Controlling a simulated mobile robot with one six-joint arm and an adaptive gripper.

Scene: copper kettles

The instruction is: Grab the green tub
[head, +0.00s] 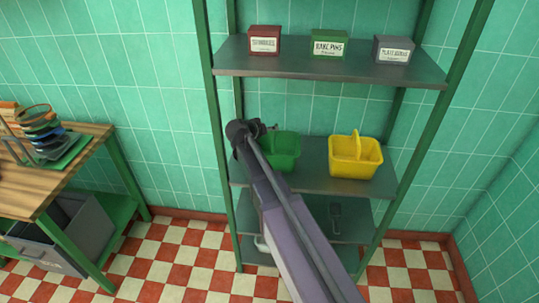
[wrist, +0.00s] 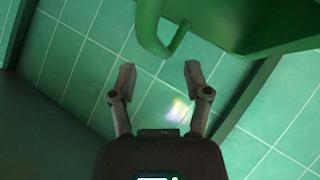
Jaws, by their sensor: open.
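The green tub (head: 284,150) stands on the middle shelf (head: 313,178), left of a yellow tub. My arm and wrist cover part of its left side in the head view. In the wrist view the green tub (wrist: 240,28) fills the top right, and its curved handle (wrist: 150,38) hangs just beyond the fingertips, roughly in line with the gap. My gripper (wrist: 160,74) is open, with nothing between its fingers. In the head view my gripper (head: 262,128) is at the tub's upper left; whether it touches the tub cannot be told.
A yellow tub (head: 355,158) with a raised handle stands to the right. The upper shelf (head: 335,69) holds a red box (head: 264,41), a green box (head: 328,45) and a grey box (head: 392,50). Green rack posts flank the shelves. A wooden table (head: 35,185) stands left.

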